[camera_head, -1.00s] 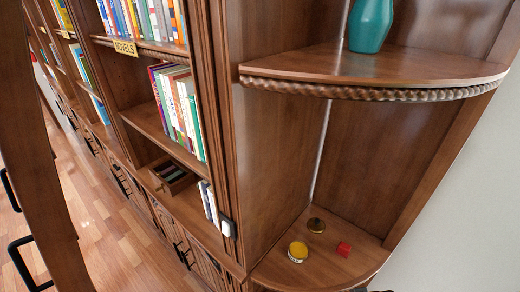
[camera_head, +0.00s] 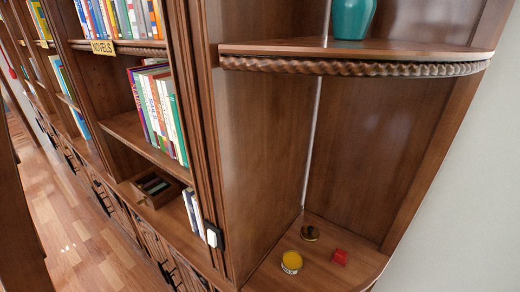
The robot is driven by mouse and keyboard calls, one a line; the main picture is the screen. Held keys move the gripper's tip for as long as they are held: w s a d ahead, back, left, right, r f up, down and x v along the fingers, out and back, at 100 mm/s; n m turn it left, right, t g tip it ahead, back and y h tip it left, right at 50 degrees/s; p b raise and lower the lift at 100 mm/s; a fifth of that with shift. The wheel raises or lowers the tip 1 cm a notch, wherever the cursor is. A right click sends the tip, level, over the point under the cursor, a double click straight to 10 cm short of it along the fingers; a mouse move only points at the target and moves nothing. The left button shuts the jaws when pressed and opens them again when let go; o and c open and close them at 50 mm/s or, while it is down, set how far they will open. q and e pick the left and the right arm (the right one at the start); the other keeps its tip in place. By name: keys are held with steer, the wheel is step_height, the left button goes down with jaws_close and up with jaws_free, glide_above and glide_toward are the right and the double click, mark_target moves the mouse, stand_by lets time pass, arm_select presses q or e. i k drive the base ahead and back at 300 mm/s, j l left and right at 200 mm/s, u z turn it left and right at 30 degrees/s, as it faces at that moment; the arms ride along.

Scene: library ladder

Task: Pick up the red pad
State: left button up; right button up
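The small red pad (camera_head: 339,257) lies on the lower corner shelf (camera_head: 318,277), right of a yellow round tin (camera_head: 291,262). A dark, brass-coloured round object (camera_head: 310,233) sits behind them, near the shelf's back corner. The red pad is apart from both. Neither of my grippers shows in the head view now.
An upper corner shelf (camera_head: 350,52) with a teal vase (camera_head: 353,18) overhangs the lower one. A bookcase with books (camera_head: 160,110) and a small open wooden box (camera_head: 157,188) stands left. A wooden ladder rail (camera_head: 18,225) is at the far left. A bare wall borders the right.

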mark_target(339, 258)
steer(key=u, duration=1.4)
steer(key=z, duration=2.4)
